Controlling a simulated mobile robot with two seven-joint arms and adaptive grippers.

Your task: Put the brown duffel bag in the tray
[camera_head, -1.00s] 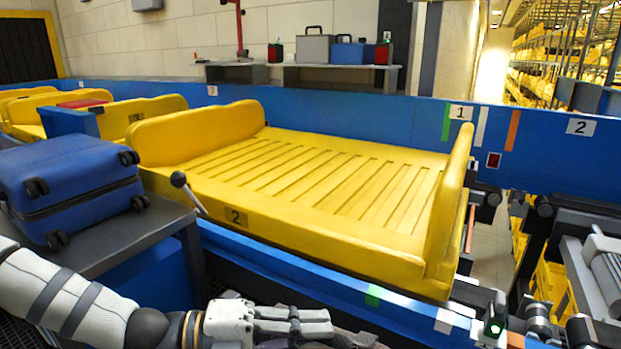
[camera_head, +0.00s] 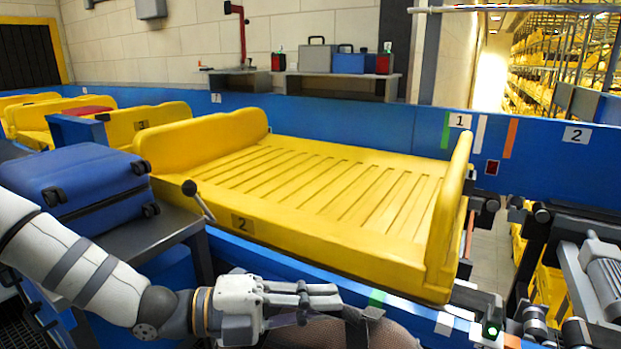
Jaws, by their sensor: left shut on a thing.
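The yellow tray (camera_head: 335,250) marked 2 stands empty on the blue conveyor in the middle of the view. My left gripper (camera_head: 325,300) is in front of the tray's near side, below its rim. It is shut on the brown duffel bag (camera_head: 350,334), which shows only in part at the bottom edge. The rest of the bag is cut off by the frame. My right gripper is not in view.
A blue suitcase (camera_head: 75,185) lies on a grey table at the left, close to my left arm. A lever with a black knob (camera_head: 190,188) stands at the tray's near left corner. More yellow trays (camera_head: 40,118) are behind at the left. The blue conveyor wall (camera_head: 345,127) runs behind the tray.

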